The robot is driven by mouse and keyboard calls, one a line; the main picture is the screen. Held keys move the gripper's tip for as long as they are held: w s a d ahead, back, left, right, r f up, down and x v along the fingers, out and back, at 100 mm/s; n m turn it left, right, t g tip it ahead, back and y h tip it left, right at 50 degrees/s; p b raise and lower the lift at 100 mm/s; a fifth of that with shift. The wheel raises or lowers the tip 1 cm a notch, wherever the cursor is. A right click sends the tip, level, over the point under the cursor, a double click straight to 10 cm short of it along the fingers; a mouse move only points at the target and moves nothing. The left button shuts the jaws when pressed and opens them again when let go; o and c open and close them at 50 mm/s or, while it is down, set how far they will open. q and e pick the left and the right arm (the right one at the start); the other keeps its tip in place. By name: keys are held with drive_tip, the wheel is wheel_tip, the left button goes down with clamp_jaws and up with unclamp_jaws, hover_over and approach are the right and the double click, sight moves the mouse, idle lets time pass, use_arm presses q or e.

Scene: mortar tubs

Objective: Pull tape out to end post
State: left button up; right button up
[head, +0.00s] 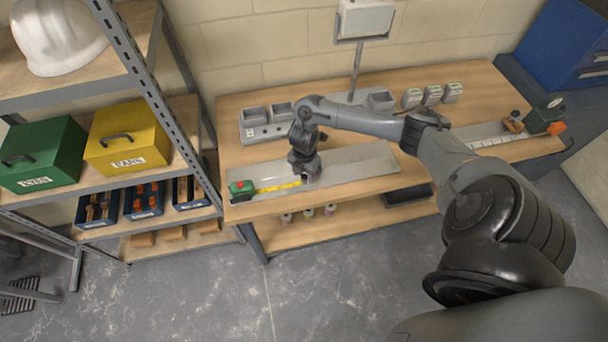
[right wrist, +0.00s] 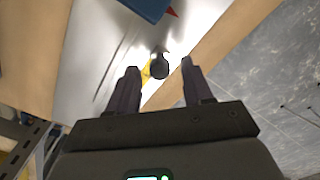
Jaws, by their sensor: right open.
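A green tape measure (head: 242,190) with a red top lies at the left end of a grey metal plate on the bench. Its yellow tape (head: 278,187) is drawn out to the right and reaches under my right gripper (head: 306,172). In the right wrist view, the right gripper (right wrist: 160,66) has its fingers apart. A dark round-headed post (right wrist: 159,68) shows between and beyond the fingertips. The yellow tape (right wrist: 146,74) passes close beside it; I cannot tell whether they touch. My left gripper is not in view.
Grey bins (head: 267,122) and several small grey boxes (head: 432,95) stand at the back of the bench (head: 235,146). A lamp-like stand (head: 356,68) rises behind. A shelf with green (head: 42,155) and yellow (head: 128,138) boxes is at left. The plate (head: 355,166) is clear right of the gripper.

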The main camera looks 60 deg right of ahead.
drive_tip(key=shift+f, duration=0.35)
clamp_jaws()
